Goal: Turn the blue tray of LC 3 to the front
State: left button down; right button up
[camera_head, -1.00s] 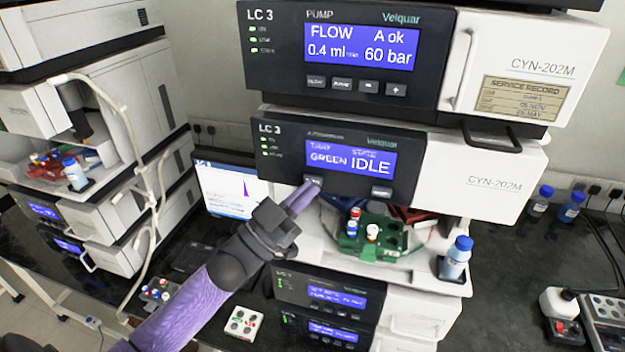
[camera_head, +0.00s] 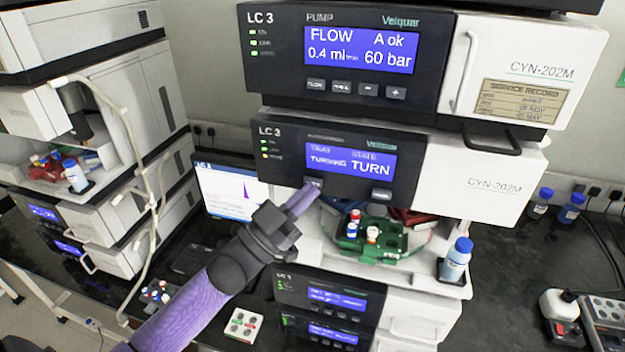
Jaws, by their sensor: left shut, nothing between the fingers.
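The LC 3 autosampler panel (camera_head: 335,163) has a blue screen (camera_head: 351,163) reading TURNING and TURN. My left gripper (camera_head: 308,197) is shut, with its purple fingertips at the left button under that screen; I cannot tell whether they touch it. Below the panel, a green tray (camera_head: 392,241) with a few vials is at the front of the open bay. A red tray (camera_head: 410,216) shows partly behind it. Some blue shows at the bay's left edge (camera_head: 336,203), mostly hidden by my fingers and the panel. My right gripper is not in view.
The LC 3 pump (camera_head: 347,60) sits above, reading FLOW. A blue-capped bottle (camera_head: 456,261) stands at the bay's right front corner. A monitor (camera_head: 228,188) is behind my left arm. Another stack (camera_head: 90,130) is at left. Two blue-capped bottles (camera_head: 571,207) stand on the right bench.

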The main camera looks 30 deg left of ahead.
pick_arm(q)
jog(key=shift+s+d, duration=0.15)
jog(key=shift+s, duration=0.35)
jog(key=s+p, duration=0.1)
jog(key=s, duration=0.1)
jog(key=s+d+p, duration=0.1)
jog(key=s+p, duration=0.1)
jog(key=s, duration=0.1)
jog(key=shift+d, duration=0.1)
